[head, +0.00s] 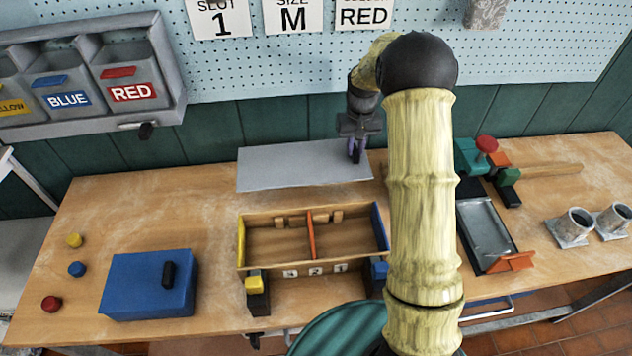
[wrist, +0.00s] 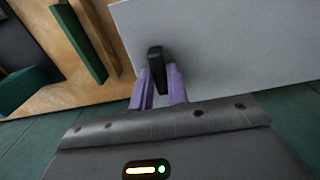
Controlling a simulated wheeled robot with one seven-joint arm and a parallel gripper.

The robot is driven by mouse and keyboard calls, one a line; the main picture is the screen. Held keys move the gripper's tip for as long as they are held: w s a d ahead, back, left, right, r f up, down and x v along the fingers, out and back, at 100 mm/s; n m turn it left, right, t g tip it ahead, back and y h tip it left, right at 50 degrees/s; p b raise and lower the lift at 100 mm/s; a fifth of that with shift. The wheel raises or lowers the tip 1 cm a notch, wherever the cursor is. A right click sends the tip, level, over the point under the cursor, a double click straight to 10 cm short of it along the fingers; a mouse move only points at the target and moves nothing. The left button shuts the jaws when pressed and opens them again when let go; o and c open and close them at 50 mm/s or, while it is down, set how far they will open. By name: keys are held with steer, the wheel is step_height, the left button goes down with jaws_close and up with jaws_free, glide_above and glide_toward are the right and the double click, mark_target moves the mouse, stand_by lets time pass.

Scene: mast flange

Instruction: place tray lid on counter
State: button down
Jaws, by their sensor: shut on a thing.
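The tray lid (head: 290,168) is a flat grey panel with a small black handle. In the head view it is at the back of the wooden counter (head: 130,205), behind the open tray (head: 275,240). My gripper (head: 356,152) is at the lid's right end, shut on its handle. In the wrist view the purple fingers (wrist: 158,90) are on either side of the black handle (wrist: 155,62), and the grey lid (wrist: 220,45) extends to the right. Whether the lid touches the counter or hangs just above it, I cannot tell.
A blue box (head: 145,285) and several coloured knobs (head: 76,269) are at the left. A teal clamp (head: 472,157), a metal tray (head: 487,235) and grey cups (head: 573,226) are at the right. Colour-labelled bins (head: 128,75) hang above.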

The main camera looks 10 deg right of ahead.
step_height(320, 180, down, 6)
steer(key=shift+r+p, duration=0.1)
steer(key=shift+p, duration=0.35)
steer(key=shift+w+f+p, duration=0.1)
steer(key=shift+f+p, duration=0.35)
steer(key=shift+f, duration=1.5)
steer(key=c, duration=1.4)
jaws_free()
steer(key=shift+f, duration=0.1)
steer(key=shift+o, duration=0.2)
